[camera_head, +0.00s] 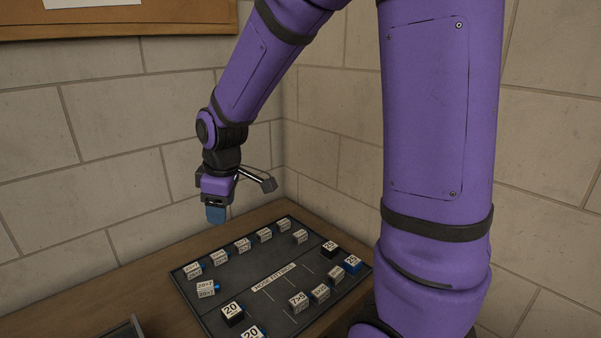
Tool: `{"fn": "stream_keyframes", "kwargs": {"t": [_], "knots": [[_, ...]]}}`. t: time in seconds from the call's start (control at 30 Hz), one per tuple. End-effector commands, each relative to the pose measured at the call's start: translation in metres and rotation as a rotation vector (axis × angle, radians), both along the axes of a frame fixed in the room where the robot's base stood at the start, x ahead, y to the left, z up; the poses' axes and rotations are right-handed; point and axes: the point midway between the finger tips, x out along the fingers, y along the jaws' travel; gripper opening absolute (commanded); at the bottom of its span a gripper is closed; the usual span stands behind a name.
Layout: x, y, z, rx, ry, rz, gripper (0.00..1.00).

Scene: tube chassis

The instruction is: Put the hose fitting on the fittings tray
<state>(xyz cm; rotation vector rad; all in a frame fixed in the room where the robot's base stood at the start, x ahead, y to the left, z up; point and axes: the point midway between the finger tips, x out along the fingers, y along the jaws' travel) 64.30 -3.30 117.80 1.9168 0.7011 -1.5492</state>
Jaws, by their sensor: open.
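The fittings tray (281,272) is a dark flat tray on the wooden table, with a label in its middle that seems to read "HOSE FITTINGS". Several small blocks with printed white faces stand on it; I cannot tell which, if any, is the task's hose fitting.
A dark-rimmed container (128,328) is cut off at the bottom left. Block walls close in behind the table. My arm hides the right side.

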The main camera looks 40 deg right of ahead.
Motion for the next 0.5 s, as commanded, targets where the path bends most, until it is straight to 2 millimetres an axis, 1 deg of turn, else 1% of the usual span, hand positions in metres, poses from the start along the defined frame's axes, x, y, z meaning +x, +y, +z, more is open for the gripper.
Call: {"fn": "stream_keyframes", "kwargs": {"t": [0.03,0.17,0.2,0.27,0.4,0.5], "knots": [[-0.011,-0.002,0.017,-0.001,-0.022,-0.040,0.57],[-0.040,-0.009,0.050,0.011,-0.061,-0.163,0.57],[-0.050,-0.010,0.059,0.016,-0.071,-0.200,0.57],[-0.064,-0.013,0.072,0.026,-0.091,-0.256,0.57],[-0.100,-0.019,0.098,0.058,-0.133,-0.387,0.57],[-0.127,-0.023,0.113,0.088,-0.161,-0.481,0.57]]}}
